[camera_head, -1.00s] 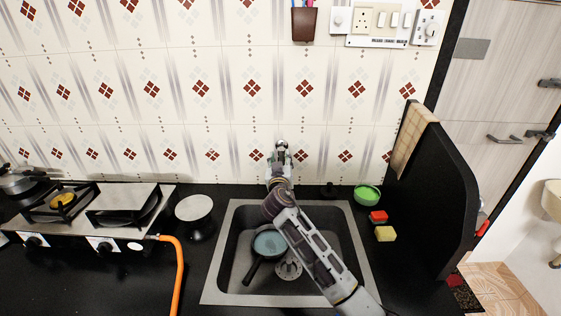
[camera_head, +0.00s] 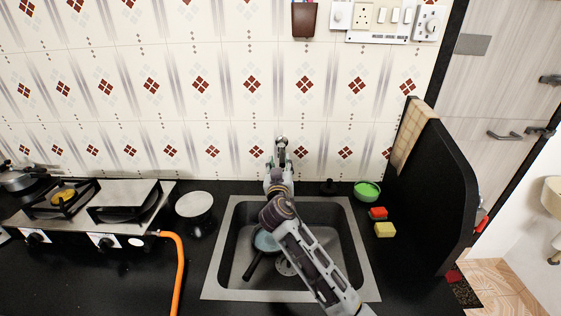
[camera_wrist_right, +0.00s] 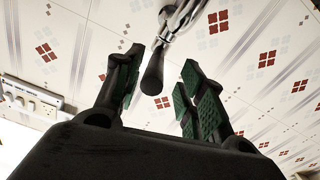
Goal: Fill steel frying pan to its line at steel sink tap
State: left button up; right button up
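The steel frying pan (camera_head: 262,243) sits in the sink (camera_head: 232,262), its dark handle toward the lower left. Its inside looks bluish; my right arm covers part of it, and I cannot make out the line or the level. The steel tap (camera_head: 282,139) stands at the wall behind the sink. My right gripper (camera_head: 279,158) is up at the tap. In the right wrist view, its green-padded fingers (camera_wrist_right: 160,80) are open, with the tap's dark-tipped lever (camera_wrist_right: 153,72) between them and gaps on both sides. My left gripper is not in view.
A stove (camera_head: 95,215) with an orange hose (camera_head: 179,265) stands left, beside a white-topped round container (camera_head: 194,204).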

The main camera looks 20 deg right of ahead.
jog(key=v, duration=0.6)
jog(key=shift+s, duration=0.4)
jog(key=shift+a, duration=0.1)
